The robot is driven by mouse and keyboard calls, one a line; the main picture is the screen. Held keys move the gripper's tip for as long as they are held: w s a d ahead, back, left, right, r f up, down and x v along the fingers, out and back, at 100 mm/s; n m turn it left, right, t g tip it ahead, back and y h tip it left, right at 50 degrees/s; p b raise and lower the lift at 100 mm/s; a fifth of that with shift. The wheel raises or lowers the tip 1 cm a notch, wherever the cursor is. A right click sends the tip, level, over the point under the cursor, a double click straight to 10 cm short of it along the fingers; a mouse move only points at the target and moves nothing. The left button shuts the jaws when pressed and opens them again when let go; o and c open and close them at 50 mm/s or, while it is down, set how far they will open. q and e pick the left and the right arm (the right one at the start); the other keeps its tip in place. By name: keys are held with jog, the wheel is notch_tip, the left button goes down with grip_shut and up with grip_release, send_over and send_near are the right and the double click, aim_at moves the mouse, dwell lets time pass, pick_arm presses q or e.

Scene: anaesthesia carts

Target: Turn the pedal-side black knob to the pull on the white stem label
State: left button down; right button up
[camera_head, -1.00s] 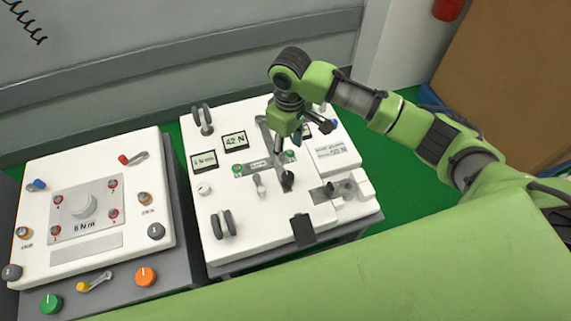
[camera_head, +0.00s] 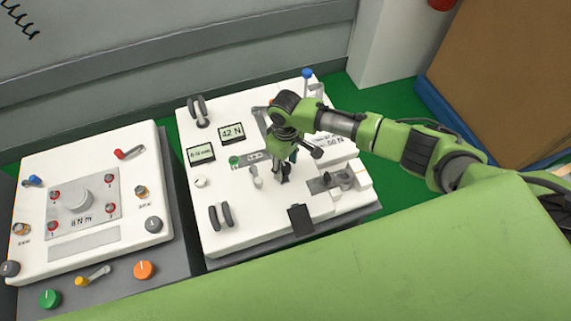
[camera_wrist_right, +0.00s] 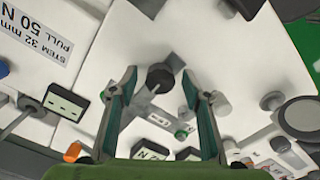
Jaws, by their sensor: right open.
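The black knob (camera_head: 283,178) stands on the white top of the right cart, behind the black pedal (camera_head: 300,220). In the right wrist view the knob (camera_wrist_right: 160,77) shows as a dark round head on a grey shaft. My right gripper (camera_head: 284,163) is over it, pointing down. Its two fingers are open, one on each side of the knob in the wrist view, with gaps visible. The white stem label (camera_wrist_right: 40,38) reads "STEM 32 mm PULL 50 N"; it also shows in the head view (camera_head: 332,143), partly hidden by my wrist. My left gripper is out of view.
Near the knob are a small grey post (camera_head: 257,178), displays such as the one reading 42 N (camera_head: 232,133), a grey clamp block (camera_head: 330,182) and dark double discs (camera_head: 221,216). A blue-balled lever (camera_head: 307,73) stands at the back. The left cart (camera_head: 85,245) holds other knobs.

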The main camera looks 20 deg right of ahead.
jog(key=c, duration=1.1)
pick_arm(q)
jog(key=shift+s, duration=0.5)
pick_arm(e)
jog(key=shift+r+n+p, duration=0.1)
jog(key=shift+n+p, duration=0.75)
jog(key=shift+n, duration=0.45)
jog(key=n+p, duration=0.1)
jog(key=n, duration=0.1)
jog(key=shift+n, duration=0.3)
jog(key=n, duration=0.3)
jog(key=shift+p, duration=0.35)
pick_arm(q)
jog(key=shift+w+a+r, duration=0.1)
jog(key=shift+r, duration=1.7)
pick_arm(e)
jog(key=shift+w+n, duration=0.1)
jog(key=shift+n, duration=1.6)
